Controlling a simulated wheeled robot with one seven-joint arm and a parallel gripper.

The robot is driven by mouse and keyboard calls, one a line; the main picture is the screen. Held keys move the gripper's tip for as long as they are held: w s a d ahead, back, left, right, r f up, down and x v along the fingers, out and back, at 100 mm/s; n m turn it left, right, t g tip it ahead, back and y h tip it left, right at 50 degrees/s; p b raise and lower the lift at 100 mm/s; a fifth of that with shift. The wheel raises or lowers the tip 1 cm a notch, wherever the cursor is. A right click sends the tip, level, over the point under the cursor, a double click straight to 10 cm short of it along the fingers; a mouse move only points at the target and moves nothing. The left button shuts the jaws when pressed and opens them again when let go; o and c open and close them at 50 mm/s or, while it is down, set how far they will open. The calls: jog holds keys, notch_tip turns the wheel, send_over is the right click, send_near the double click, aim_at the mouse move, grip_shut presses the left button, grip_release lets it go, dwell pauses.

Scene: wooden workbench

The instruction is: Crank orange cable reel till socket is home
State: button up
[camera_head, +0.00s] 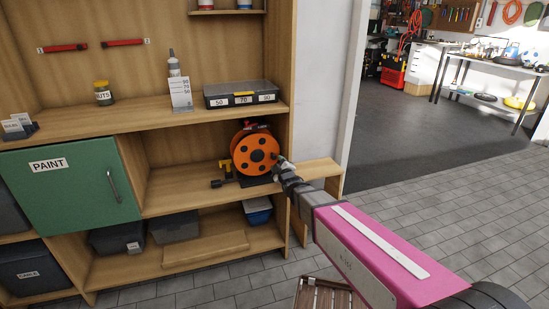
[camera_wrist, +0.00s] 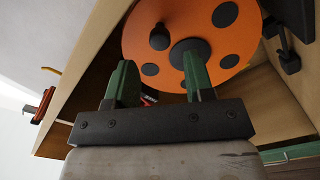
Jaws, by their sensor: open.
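The orange cable reel (camera_head: 255,145) stands upright on the middle shelf, its round face with dark holes towards me. In the wrist view the reel's orange disc (camera_wrist: 180,15) fills the top, with a dark hub and a dark round crank knob (camera_wrist: 159,37). My gripper (camera_head: 281,161) is at the right edge of the reel in the head view. In the wrist view its two green fingers (camera_wrist: 156,65) are apart, with the knob beyond and between their tips and nothing clearly held. A small dark piece (camera_head: 216,184), possibly the socket, lies left of the reel.
A grey organiser case (camera_head: 241,94) sits on the shelf above the reel. A green PAINT door (camera_head: 75,190) is to the left. A yellow part (camera_head: 225,166) is beside the reel. Bins (camera_head: 174,228) stand below, and a wooden slatted crate (camera_head: 325,294) is on the floor.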

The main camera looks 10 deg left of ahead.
aim_at(274, 158)
jog(key=x, duration=0.7)
jog(key=shift+w+a, duration=0.1)
jog(key=shift+a, duration=0.05)
jog(key=shift+c, duration=0.4)
grip_shut()
